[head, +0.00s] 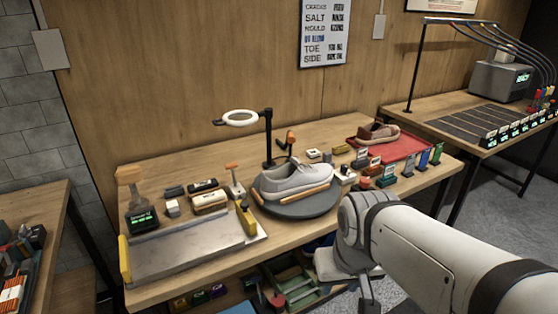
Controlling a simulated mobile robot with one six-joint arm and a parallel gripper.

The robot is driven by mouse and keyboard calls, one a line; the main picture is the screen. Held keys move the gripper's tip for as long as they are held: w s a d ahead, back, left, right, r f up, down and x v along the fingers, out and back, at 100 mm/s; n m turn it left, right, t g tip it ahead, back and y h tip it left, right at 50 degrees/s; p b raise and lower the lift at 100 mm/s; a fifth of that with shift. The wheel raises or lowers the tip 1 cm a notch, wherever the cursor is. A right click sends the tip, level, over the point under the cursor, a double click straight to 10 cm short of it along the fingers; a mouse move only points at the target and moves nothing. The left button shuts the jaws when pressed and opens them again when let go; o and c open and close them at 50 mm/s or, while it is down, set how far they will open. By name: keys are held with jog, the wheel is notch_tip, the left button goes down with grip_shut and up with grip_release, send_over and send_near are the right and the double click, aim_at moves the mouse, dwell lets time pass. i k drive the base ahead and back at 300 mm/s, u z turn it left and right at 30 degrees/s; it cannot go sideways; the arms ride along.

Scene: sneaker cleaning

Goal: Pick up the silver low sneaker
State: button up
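A silver-grey low sneaker (290,178) sits upright on a dark round stand (300,208) in the middle of the wooden workbench. Tan strips lie along its sole on the stand. My arm reaches in from the lower right, and its wrist end is in front of the bench, to the right of and nearer than the sneaker. My gripper is not clearly visible; its fingers cannot be made out. Nothing is seen touching the sneaker.
A ring lamp (240,118) on a black post stands behind the sneaker. A metal plate (185,248) lies to its left, with brushes and small blocks around. Bins sit below the bench.

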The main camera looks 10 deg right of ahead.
aim_at(294, 178)
jog(key=z, duration=0.05)
jog(key=i, duration=1)
jog(key=u, duration=0.05)
